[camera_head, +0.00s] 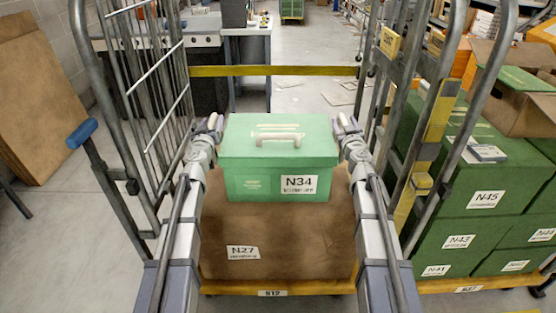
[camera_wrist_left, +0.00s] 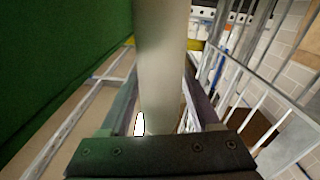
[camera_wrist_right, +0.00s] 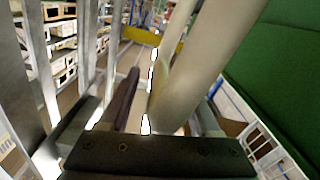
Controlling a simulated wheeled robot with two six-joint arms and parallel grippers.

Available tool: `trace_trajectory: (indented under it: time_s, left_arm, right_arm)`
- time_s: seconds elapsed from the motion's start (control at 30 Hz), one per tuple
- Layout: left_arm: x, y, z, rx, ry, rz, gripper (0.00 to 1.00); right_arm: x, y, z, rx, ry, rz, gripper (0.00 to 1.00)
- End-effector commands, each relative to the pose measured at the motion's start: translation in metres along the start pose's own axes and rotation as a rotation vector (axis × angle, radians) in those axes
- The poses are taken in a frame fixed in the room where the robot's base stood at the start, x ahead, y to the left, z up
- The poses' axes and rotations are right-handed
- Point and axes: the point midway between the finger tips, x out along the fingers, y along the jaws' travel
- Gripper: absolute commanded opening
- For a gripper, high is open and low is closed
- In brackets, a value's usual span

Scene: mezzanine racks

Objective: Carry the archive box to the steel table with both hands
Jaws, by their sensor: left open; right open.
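The green archive box (camera_head: 279,150), labelled N34 with a pale handle on its lid, sits on a brown carton (camera_head: 280,235) labelled N27 inside a roll cage. My left gripper (camera_head: 214,124) is open at the box's left side, my right gripper (camera_head: 345,124) open at its right side. In each wrist view a pale bar, apparently a side handle, runs between the open fingers: left bar (camera_wrist_left: 160,60), right bar (camera_wrist_right: 200,60). I cannot tell whether the fingers touch it. A grey-topped table, probably the steel table (camera_head: 247,30), stands beyond the cage.
Cage bars (camera_head: 135,100) rise left and right close to my arms. A yellow strap (camera_head: 275,71) crosses behind the box. Stacked green boxes (camera_head: 490,190) fill the right side. The floor beyond the strap has scattered papers; grey floor (camera_head: 50,240) at left is mostly clear.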

Motion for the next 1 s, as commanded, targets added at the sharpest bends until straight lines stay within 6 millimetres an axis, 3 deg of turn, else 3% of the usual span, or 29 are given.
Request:
trace_trajectory:
  time_s: [0.1, 0.67, 1.0]
  left_arm:
    - [-0.0005, 0.0001, 0.0, 0.0, 0.0, 0.0, 0.62]
    - [-0.0006, -0.0002, 0.0, 0.0, 0.0, 0.0, 0.0]
    - [-0.0005, -0.0006, -0.0001, 0.0, 0.0, -0.001, 0.0]
  right_arm:
    - [-0.0005, -0.0001, 0.0, 0.0, 0.0, 0.0, 0.62]
    - [-0.0006, 0.0002, 0.0001, 0.0, 0.0, 0.001, 0.0]
    - [-0.0005, 0.0006, 0.0001, 0.0, 0.0, 0.001, 0.0]
